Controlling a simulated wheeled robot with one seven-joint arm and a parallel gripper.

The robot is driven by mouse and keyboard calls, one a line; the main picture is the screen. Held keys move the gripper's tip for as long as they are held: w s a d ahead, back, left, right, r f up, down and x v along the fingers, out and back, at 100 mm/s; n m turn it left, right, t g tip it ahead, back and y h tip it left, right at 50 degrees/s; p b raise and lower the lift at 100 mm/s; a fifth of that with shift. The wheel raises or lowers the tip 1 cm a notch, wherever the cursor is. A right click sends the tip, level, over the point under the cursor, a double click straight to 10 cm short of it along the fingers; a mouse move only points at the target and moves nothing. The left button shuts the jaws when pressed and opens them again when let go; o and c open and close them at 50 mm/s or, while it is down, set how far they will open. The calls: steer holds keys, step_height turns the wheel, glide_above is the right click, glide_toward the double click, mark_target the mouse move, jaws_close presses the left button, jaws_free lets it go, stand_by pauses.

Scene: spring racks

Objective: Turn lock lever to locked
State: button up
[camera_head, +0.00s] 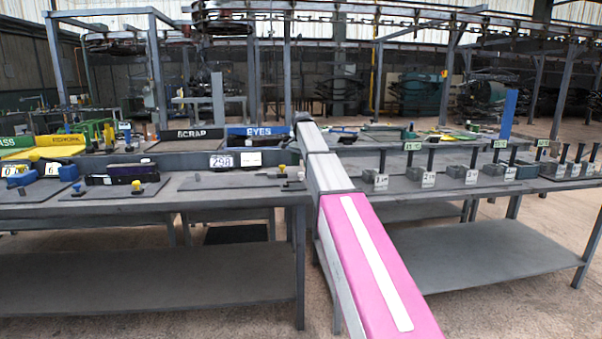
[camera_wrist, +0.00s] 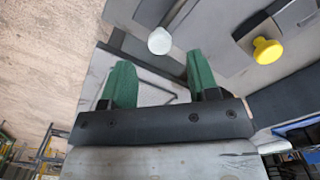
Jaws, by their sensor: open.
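My gripper (camera_wrist: 160,66) shows in the wrist view with its two green fingers spread apart and nothing between them. A white round knob (camera_wrist: 159,40) shows just beyond the fingertips, about midway between them; I cannot tell whether it is within their reach. A yellow knob (camera_wrist: 266,50) sits to the right, outside the fingers, on a grey part. The yellow knob also shows in the head view (camera_head: 281,169) on a dark plate on the left table. No part is marked as the lock lever, and its position cannot be read. My gripper cannot be made out in the head view.
The left table (camera_head: 120,202) carries dark fixtures, labels and a "298" sign (camera_head: 221,161). Bins marked SCRAP (camera_head: 192,134) and EYES (camera_head: 259,131) stand behind. The right table (camera_head: 395,203) holds several grey blocks with posts. My pink arm crosses between the tables.

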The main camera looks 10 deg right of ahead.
mark_target(301, 173)
steer(key=shift+f, duration=2.15)
jaws_close()
